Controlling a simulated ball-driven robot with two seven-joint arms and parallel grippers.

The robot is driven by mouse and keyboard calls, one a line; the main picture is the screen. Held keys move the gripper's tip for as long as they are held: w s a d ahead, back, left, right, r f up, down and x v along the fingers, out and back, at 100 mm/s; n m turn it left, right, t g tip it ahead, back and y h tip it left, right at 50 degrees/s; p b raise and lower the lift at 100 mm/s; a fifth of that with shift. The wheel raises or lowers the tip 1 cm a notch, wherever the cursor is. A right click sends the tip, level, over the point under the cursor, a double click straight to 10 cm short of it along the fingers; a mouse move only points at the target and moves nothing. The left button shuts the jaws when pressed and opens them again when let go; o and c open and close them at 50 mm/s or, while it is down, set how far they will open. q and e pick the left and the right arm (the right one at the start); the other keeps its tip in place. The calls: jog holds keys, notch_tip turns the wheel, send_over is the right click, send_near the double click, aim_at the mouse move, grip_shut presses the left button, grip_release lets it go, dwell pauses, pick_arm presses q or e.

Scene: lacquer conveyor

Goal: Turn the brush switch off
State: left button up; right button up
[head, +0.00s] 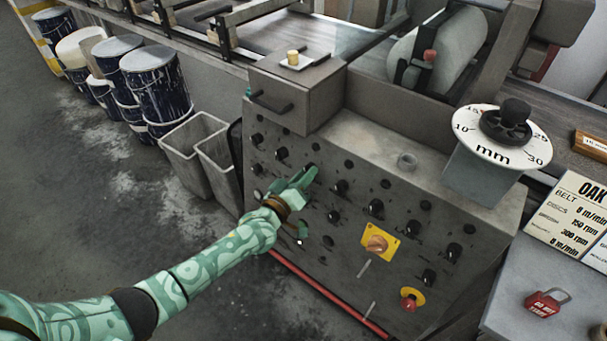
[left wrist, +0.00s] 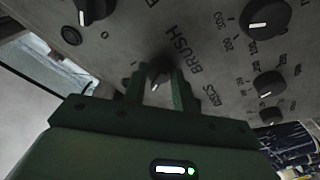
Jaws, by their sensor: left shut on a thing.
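The brush switch (left wrist: 157,73) is a small dark knob on the grey panel, beside the printed word BRUSH in the left wrist view. My left gripper (left wrist: 159,86) is shut on this knob, with a finger on either side of it. In the head view my left gripper (head: 307,176) reaches the upper left part of the control panel (head: 320,240). There the gripper hides the switch, and I cannot tell the knob's exact setting. My right gripper is in neither view.
Other black knobs (head: 376,206) stand close around on the panel. An orange knob on a yellow plate (head: 377,242) and a red button (head: 409,298) sit lower right. A drawer box (head: 290,95) juts out above. Grey bins (head: 190,145) stand left of the cabinet.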

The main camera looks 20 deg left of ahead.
pick_arm(q)
jog(key=shift+n, duration=0.4)
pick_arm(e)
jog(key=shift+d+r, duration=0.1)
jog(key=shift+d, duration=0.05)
pick_arm(q)
jog(key=o, duration=1)
jog(key=shift+c, duration=0.2)
jog(key=p+v, duration=0.4)
jog(key=v, duration=1.2)
jog(key=shift+s+p, duration=0.25)
jog(key=shift+p, duration=0.15)
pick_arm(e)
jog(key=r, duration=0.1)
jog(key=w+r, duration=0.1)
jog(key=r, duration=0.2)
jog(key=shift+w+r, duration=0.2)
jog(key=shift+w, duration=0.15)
pick_arm(q)
jog(key=shift+d, duration=0.15)
